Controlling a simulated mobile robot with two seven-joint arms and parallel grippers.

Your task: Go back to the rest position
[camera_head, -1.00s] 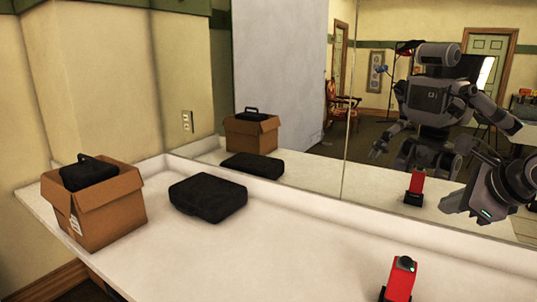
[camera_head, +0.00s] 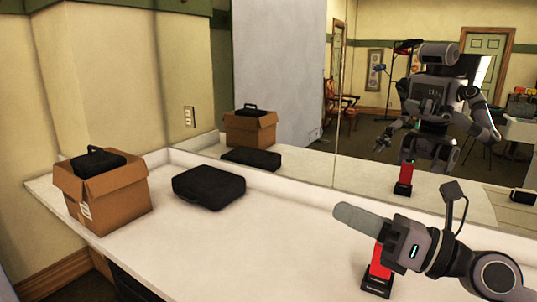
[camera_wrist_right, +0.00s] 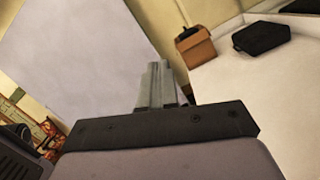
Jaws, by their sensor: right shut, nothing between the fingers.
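My right gripper (camera_head: 362,219) comes in from the right in the head view, above the counter and in front of a red object with a black base (camera_head: 377,275), hiding part of it. Its fingers are together and empty, pointing left; they also show closed in the right wrist view (camera_wrist_right: 157,85). My left gripper is not directly in view. In the mirror, my reflection (camera_head: 438,95) stands facing the counter.
On the white counter (camera_head: 270,245), a cardboard box (camera_head: 120,205) holding a black case (camera_head: 97,162) stands at the left. Another black case (camera_head: 208,187) lies flat beside it. A mirror (camera_head: 290,130) runs along the back. The counter's middle is clear.

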